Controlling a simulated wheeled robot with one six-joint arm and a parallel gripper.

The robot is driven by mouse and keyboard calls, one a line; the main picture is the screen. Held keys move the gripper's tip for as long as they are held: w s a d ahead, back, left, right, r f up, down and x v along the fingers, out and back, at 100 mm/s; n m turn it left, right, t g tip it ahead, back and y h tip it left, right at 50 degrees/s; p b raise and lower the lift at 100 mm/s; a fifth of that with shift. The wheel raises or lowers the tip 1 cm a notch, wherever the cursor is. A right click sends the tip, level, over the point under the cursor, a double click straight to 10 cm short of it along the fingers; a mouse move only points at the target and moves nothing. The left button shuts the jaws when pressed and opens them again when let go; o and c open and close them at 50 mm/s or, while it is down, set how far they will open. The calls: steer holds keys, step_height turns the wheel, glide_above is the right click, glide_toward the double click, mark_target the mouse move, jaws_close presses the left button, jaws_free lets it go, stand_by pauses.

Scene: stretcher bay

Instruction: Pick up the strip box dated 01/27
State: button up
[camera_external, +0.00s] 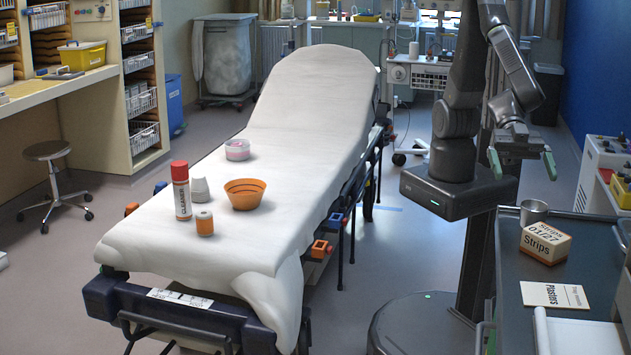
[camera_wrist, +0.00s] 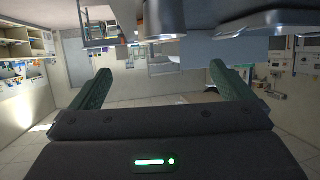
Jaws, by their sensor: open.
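The strip box (camera_external: 544,243) is a small cream and tan carton marked "Strips 01/27". It sits on the dark top of the cart (camera_external: 510,268) at the right of the external view. My gripper (camera_external: 522,166) is open and empty, with two green fingers spread apart, above and a little to the left of the box. The green fingers also show in the wrist view (camera_wrist: 160,90), with nothing between them. I cannot make out the box in the wrist view.
A metal cup (camera_external: 533,212) stands just behind the box. A "Plasters" card (camera_external: 555,295) lies in front of it. The stretcher (camera_external: 300,130) at left holds an orange bowl (camera_external: 244,194), a red-capped can (camera_external: 181,190) and small jars.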

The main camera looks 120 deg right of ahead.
steer(key=shift+c, duration=0.2)
steer(key=c, duration=0.5)
steer(key=shift+a, duration=0.1)
steer(key=w+a+r+n+g, duration=0.1)
steer(key=a+n+g, duration=0.15)
steer(key=a, duration=0.35)
steer(key=w+a+r+n+g, duration=0.1)
steer(key=a+r+n+g, duration=0.15)
steer(key=a, duration=0.35)
steer(key=n+g+h, duration=0.2)
steer(key=h, duration=0.5)
glide_toward(547, 232)
steer(key=p+x, duration=0.1)
steer(key=x, duration=0.4)
steer(key=shift+a+f+p, duration=0.1)
steer(key=shift+p, duration=0.2)
steer(key=shift+p+x, duration=0.95)
steer(key=shift+x, duration=1.75)
